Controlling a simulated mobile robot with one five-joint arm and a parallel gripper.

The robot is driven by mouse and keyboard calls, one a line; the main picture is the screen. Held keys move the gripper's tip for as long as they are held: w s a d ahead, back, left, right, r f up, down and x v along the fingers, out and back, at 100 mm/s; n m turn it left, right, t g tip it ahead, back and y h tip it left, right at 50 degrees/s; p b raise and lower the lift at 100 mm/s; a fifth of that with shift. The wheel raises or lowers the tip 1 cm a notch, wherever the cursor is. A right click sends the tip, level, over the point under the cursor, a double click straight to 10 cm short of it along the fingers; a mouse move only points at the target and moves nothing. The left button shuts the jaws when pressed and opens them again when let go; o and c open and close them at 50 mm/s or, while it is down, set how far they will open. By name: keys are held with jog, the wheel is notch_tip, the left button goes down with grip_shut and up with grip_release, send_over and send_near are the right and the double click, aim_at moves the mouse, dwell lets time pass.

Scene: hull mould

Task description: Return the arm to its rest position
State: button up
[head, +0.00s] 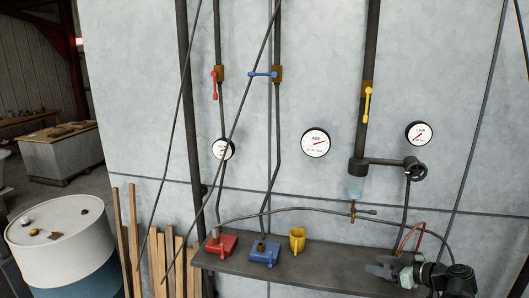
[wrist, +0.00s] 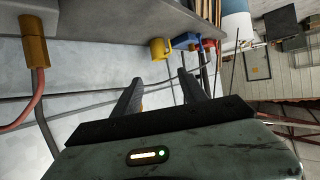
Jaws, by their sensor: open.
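My gripper (head: 376,265) is at the lower right in the head view, low over the right part of the grey shelf, with its fingers towards the left. My dark arm runs from it to the right edge region. In the wrist view my gripper (wrist: 160,82) shows two dark fingers spread apart with nothing between them. Whether the gripper touches the shelf cannot be told.
A hose (head: 285,209) and a red cable (head: 408,236) pass near my arm. Pipes, valves and gauges line the wall. A white drum (head: 62,238) stands left.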

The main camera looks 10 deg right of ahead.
jog(key=w+a+f+n+g+b, duration=0.1)
jog(key=a+f+g+b, duration=0.3)
jog(key=a, duration=0.6)
jog(key=w+a+f+n+g+y+p, duration=0.15)
jog(key=a+f, duration=0.35)
jog(key=a, duration=0.6)
jog(key=w+a+f+n+g+h+b, duration=0.15)
jog(key=a+f, duration=0.35)
jog(key=a, duration=0.5)
jog(key=s+a+f+m+g+h+b, duration=0.2)
jog(key=s+a+f+g, duration=0.2)
jog(key=a+f, duration=0.25)
jog(key=s+d+m+h, duration=0.2)
jog(key=d+m+h, duration=0.2)
jog(key=d+m, duration=0.2)
jog(key=shift+d+f+m+g, duration=0.3)
jog(key=shift+d+m, duration=0.05)
jog(key=shift+m, duration=0.55)
